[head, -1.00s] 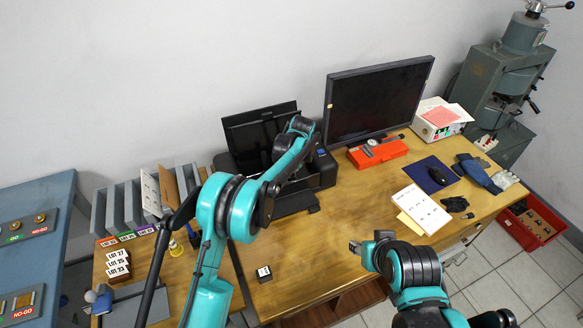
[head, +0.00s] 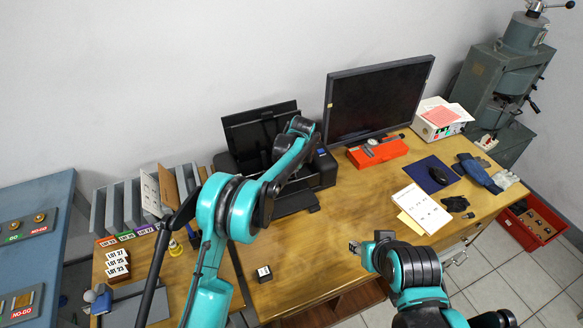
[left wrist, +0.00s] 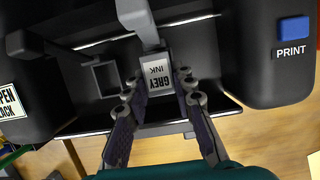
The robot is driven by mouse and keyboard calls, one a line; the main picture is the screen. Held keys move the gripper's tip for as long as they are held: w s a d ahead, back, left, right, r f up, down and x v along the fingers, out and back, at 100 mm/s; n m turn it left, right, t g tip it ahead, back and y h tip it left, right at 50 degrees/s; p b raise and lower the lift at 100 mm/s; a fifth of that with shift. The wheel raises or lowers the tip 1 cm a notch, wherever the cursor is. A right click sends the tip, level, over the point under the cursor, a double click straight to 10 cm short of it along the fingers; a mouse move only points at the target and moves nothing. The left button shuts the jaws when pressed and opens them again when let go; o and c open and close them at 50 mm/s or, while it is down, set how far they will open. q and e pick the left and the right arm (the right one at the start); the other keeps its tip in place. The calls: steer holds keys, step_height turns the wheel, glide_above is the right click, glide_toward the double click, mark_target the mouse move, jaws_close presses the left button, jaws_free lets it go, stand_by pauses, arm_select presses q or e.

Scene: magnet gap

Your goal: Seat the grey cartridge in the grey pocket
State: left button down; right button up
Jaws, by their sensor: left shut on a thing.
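In the left wrist view, the grey cartridge (left wrist: 157,75) has a pale label reading "GREY INK". My left gripper (left wrist: 159,84) is shut on it, one finger on each side, over the open front of the black printer (left wrist: 265,85). A grey square-rimmed pocket (left wrist: 106,78) shows just left of the cartridge, apart from it in the picture. The cartridge's underside is hidden. In the head view, my left arm hides the cartridge and gripper at the printer (head: 318,172). My right gripper (head: 354,247) is over the desk's front edge, too small to read.
A grey bar (left wrist: 143,22) hangs just beyond the cartridge. A small dark block with a white label (head: 264,273) sits on the desk near the front. The monitor (head: 380,100) stands right of the printer. The desk middle (head: 320,235) is clear.

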arm_select(q)
steer(key=shift+f+b, duration=0.75)
steer(key=shift+f, duration=0.45)
steer(key=c, duration=1.2)
jaws_free()
steer(key=shift+r, duration=0.1)
steer(key=v, duration=1.1)
steer(key=shift+d+r, duration=0.1)
steer(key=shift+r, duration=0.3)
